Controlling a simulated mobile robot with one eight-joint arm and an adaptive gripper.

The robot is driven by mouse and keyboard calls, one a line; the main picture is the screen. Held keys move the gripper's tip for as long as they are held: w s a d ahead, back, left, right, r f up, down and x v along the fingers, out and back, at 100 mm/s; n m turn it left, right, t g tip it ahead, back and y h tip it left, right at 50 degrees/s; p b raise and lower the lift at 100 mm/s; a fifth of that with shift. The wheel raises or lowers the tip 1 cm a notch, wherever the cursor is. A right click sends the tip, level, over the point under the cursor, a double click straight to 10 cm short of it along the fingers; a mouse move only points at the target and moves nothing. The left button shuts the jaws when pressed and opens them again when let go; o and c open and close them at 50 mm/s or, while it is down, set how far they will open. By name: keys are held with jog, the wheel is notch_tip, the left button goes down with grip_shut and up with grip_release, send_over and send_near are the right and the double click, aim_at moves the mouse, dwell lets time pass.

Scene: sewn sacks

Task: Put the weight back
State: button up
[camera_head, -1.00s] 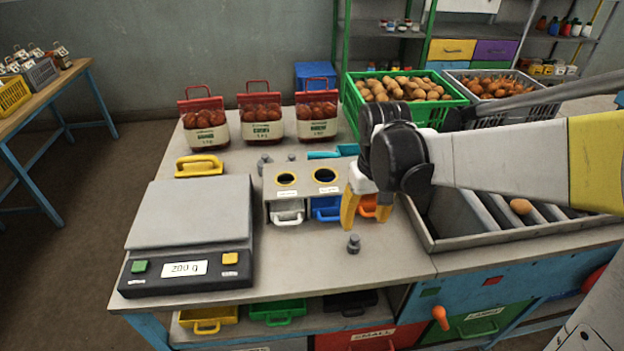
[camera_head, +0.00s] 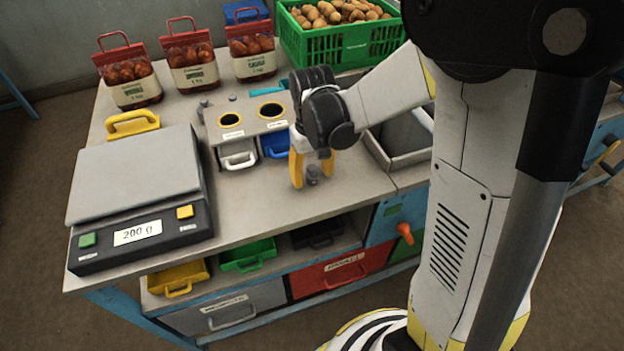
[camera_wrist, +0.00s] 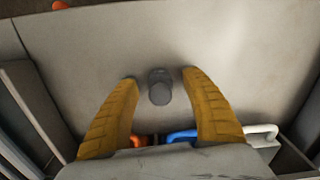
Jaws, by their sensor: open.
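A small dark grey knobbed weight (camera_head: 313,175) stands upright on the bench top, near its front edge. In the wrist view the weight (camera_wrist: 159,88) lies between the two yellow fingers, with a gap on each side. My gripper (camera_head: 312,178) is open and low over the bench around the weight; it also shows in the wrist view (camera_wrist: 160,78). The scale (camera_head: 137,188) has an empty plate and reads 200 g.
The two-hole block (camera_head: 229,130) has a white handled drawer (camera_head: 238,154) and a blue one (camera_head: 274,144) close to my gripper. A yellow handled scoop or tray (camera_head: 132,124) lies behind the scale. Filled sacks (camera_head: 192,70) and a green crate (camera_head: 350,44) stand farther back.

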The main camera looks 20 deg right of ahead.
jog(key=shift+f, duration=0.35)
jog(key=shift+r, duration=0.1)
grip_shut()
jog(key=shift+r, duration=0.1)
